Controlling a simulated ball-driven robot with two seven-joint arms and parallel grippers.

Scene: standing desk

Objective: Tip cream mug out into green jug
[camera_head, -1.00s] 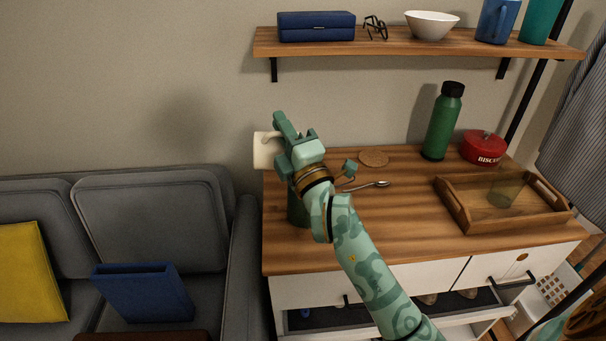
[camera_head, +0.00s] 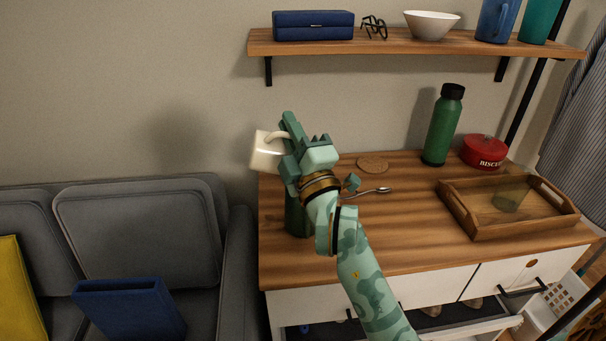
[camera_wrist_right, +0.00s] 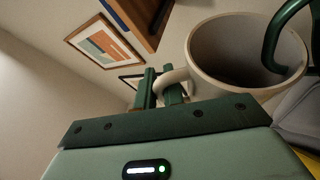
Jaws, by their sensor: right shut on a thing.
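The cream mug (camera_head: 267,156) is in my right gripper (camera_head: 294,138), at the left end of the wooden desk in the head view. The gripper is shut on the mug's handle and holds it above the desk, tilted. In the right wrist view the fingers (camera_wrist_right: 163,88) close on the handle, and the mug (camera_wrist_right: 215,60) shows its open mouth. The green jug (camera_head: 297,217) stands on the desk below the gripper, mostly hidden behind it and my arm. A curved green part crosses the mug's mouth in the wrist view; I cannot tell what it belongs to. My left gripper is out of view.
A spoon (camera_head: 368,192) and a round coaster (camera_head: 373,165) lie right of the gripper. A green bottle (camera_head: 442,126), a red biscuit tin (camera_head: 484,151) and a wooden tray (camera_head: 482,233) holding a glass stand further right. A shelf (camera_head: 400,42) runs above.

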